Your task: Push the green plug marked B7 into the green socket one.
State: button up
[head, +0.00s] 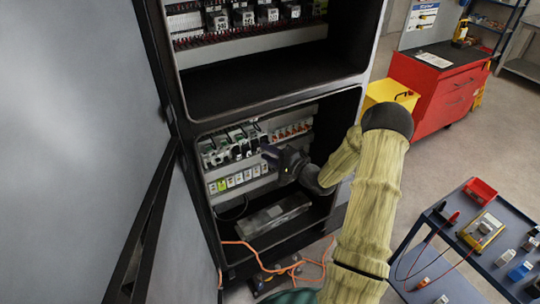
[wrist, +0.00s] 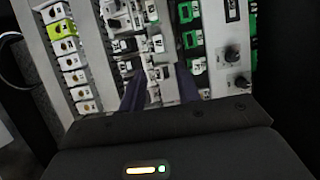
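My gripper (wrist: 160,85) is inside the lower bay of the open cabinet, facing its rows of modules; it also shows in the head view (head: 270,153). Its two dark fingers stand apart, and a pale module with a dark mark shows in the gap. I see nothing green between the fingers. Green-and-white pieces stand in a column (wrist: 190,39) just right of the fingers, and more (wrist: 251,50) stand farther right. Their markings are too small to read, so I cannot tell which is plug B7 or green socket one.
White modules (wrist: 72,62), one yellow-green (wrist: 62,28), stand left of the fingers. Dark round knobs (wrist: 232,53) are on the right strip. A grey cabinet door (head: 75,150) stands open at left. A red tool chest (head: 445,85) and a blue cart (head: 440,215) stand at right.

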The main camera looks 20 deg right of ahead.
aim_at(246, 142)
jog(key=x, duration=0.4)
jog(key=shift+w+a+b, duration=0.1)
jog(key=shift+a+b, duration=0.15)
jog(key=shift+b, duration=0.15)
jog(key=shift+x, duration=2.5)
grip_shut()
jog(key=shift+s, duration=0.2)
jog(key=shift+s+d, duration=0.15)
jog(key=shift+s, duration=0.1)
jog(key=shift+s+d, duration=0.1)
jog(key=shift+s, duration=0.7)
jog(key=shift+s+d+p, duration=0.2)
jog(key=shift+s+p, duration=0.05)
jog(key=shift+s, duration=0.95)
jog(key=shift+s+d+p, duration=0.15)
jog(key=shift+s+p, duration=0.1)
jog(key=shift+s, duration=0.95)
